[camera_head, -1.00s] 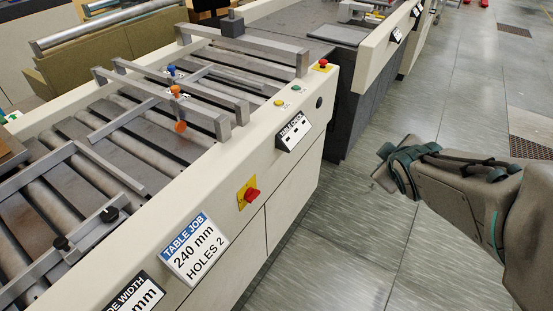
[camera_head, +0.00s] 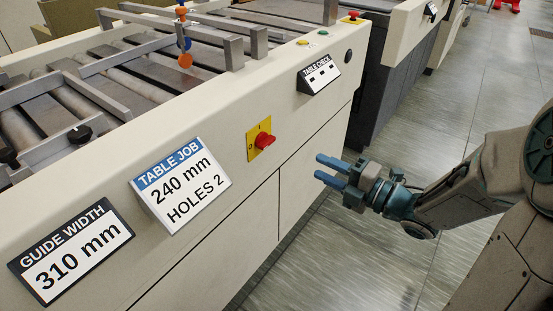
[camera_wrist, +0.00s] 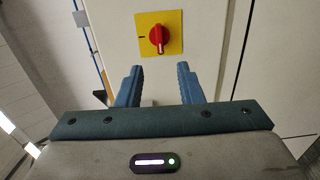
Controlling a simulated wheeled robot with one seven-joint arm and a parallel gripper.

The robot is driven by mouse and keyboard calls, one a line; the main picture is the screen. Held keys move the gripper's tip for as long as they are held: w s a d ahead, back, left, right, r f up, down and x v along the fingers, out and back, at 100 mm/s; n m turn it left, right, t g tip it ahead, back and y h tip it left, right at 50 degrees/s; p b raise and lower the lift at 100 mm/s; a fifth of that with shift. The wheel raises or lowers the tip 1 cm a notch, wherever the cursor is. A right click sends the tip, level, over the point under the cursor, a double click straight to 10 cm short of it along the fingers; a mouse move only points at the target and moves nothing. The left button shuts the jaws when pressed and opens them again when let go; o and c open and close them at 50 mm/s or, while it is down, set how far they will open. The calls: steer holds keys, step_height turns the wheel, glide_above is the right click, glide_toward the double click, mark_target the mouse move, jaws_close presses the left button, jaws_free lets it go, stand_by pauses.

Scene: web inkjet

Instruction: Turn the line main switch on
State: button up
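The line main switch is a red rotary knob (camera_head: 265,141) on a yellow plate (camera_head: 252,146), on the front panel of the cream machine. It also shows in the wrist view as a red knob (camera_wrist: 159,38) on its yellow plate (camera_wrist: 148,50), just beyond and between my fingertips.
Signs reading TABLE JOB (camera_head: 180,185), GUIDE WIDTH (camera_head: 72,250) and TABLE CHECK (camera_head: 319,73) stick out from the panel. A red emergency button (camera_head: 351,17) sits on the top edge. The floor (camera_head: 385,260) beside the machine is clear.

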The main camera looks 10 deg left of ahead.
mark_target(270, 144)
steer(key=b+x, duration=0.1)
steer(key=x, duration=0.6)
steer(key=b+x, duration=0.1)
steer(key=x, duration=0.5)
steer(key=shift+a+r, duration=0.1)
steer(key=shift+a, duration=0.35)
steer(key=shift+s, duration=0.1)
jaws_close()
